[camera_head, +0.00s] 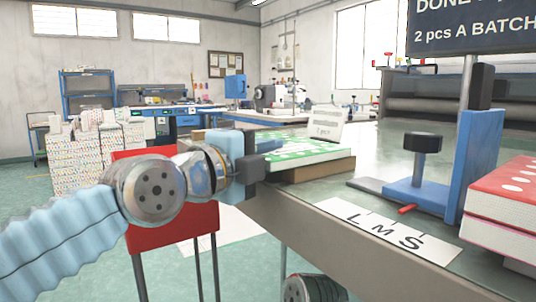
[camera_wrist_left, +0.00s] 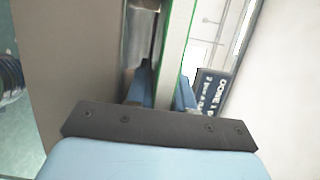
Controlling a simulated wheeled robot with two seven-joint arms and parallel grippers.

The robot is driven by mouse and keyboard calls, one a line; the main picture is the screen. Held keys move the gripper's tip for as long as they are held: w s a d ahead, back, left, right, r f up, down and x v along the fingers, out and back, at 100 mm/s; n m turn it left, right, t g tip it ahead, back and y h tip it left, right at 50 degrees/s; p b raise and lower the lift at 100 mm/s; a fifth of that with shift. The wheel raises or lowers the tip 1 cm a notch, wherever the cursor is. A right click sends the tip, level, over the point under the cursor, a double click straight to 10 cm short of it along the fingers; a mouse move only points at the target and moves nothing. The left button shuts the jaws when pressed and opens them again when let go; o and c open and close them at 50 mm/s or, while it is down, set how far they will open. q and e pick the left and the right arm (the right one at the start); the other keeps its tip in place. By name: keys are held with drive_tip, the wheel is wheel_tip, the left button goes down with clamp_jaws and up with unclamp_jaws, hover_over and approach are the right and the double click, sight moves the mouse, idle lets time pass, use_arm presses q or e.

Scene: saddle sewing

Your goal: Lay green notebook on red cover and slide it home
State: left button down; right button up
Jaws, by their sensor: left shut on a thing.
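The green notebook (camera_head: 305,146), with a white-patterned green cover and pale page edges, is at the near edge of the table. It lies flat over a brown slab; I cannot tell whether it rests on it. My left gripper (camera_head: 266,158) is shut on its left end. In the left wrist view the notebook (camera_wrist_left: 176,55) shows edge-on between the fingers (camera_wrist_left: 162,95). A red cover with white dots (camera_head: 507,182) tops a thick pale-paged block at the far right, apart from the green notebook.
A blue stand with a black-topped post (camera_head: 423,160) and a red lever (camera_head: 407,209) stands between the notebook and the red-covered block. A white size strip (camera_head: 385,230) marked L, M, S lies along the table's front. A red seat (camera_head: 172,232) stands below left.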

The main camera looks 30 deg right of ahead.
use_arm(q)
drive_tip(key=c, duration=0.9)
unclamp_jaws()
drive_tip(key=shift+f, duration=0.1)
drive_tip(key=shift+f, duration=0.35)
drive_tip(key=shift+a+f+b, duration=0.1)
drive_tip(key=shift+b, duration=0.4)
drive_tip(key=a+b, duration=0.2)
drive_tip(key=a, duration=0.1)
drive_tip(key=a+b, duration=0.5)
drive_tip(key=a, duration=0.1)
drive_tip(key=shift+s+a+r, duration=0.35)
drive_tip(key=shift+a, duration=0.05)
